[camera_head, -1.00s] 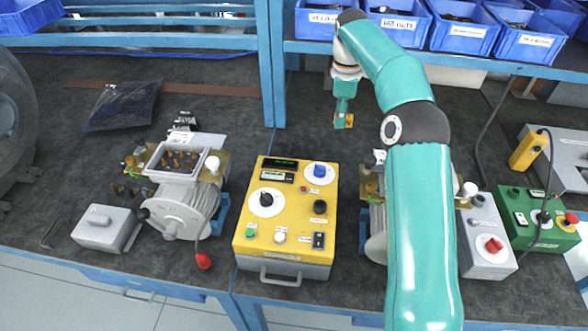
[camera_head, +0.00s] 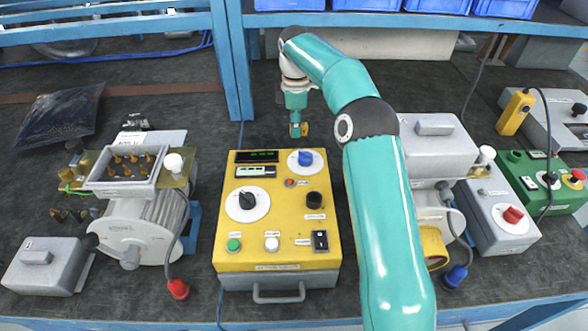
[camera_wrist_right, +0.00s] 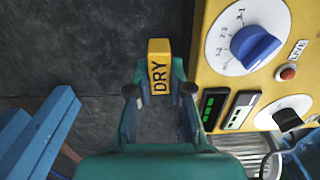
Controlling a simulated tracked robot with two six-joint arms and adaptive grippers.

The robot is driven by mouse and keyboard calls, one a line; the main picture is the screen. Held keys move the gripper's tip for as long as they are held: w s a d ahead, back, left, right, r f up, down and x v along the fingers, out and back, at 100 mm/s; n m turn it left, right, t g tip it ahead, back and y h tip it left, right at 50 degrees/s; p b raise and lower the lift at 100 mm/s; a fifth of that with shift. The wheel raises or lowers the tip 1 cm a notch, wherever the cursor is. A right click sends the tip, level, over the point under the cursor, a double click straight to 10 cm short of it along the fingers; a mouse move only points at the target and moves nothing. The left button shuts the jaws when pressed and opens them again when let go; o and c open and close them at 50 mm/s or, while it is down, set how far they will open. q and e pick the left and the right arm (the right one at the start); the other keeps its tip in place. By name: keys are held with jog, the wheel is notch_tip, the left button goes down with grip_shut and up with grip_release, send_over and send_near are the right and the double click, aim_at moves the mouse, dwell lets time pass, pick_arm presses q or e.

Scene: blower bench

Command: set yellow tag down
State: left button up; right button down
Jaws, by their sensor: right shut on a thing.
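The yellow tag (camera_head: 305,129), lettered DRY, shows clearly in the wrist view (camera_wrist_right: 158,68). My right gripper (camera_head: 298,129) is shut on it, and the two dark fingers (camera_wrist_right: 158,100) close on its near part in the wrist view. The gripper points down over the dark bench mat, behind the yellow tester's back edge. I cannot tell how far the tag is above the mat. My left gripper is not in view.
The yellow tester (camera_head: 278,266) stands close in front, with a blue knob (camera_wrist_right: 255,47) near the gripper. A blue post (camera_head: 235,60) rises to the left. Opened motor (camera_head: 140,225) stands left, grey housings right. Bare mat (camera_head: 200,110) lies left of the gripper.

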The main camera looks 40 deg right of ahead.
notch_tip(320, 180, down, 14)
jog(key=shift+f, duration=0.2)
dwell(0.4)
jog(key=shift+f+b, duration=0.15)
jog(key=shift+b, duration=0.2)
jog(key=c, duration=1.1)
grip_release()
jog(key=shift+o, duration=0.2)
jog(key=shift+r, duration=0.2)
notch_tip(320, 180, up, 12)
jog(key=shift+w+p, duration=0.1)
jog(key=shift+p, duration=0.35)
jog(key=shift+r, duration=0.1)
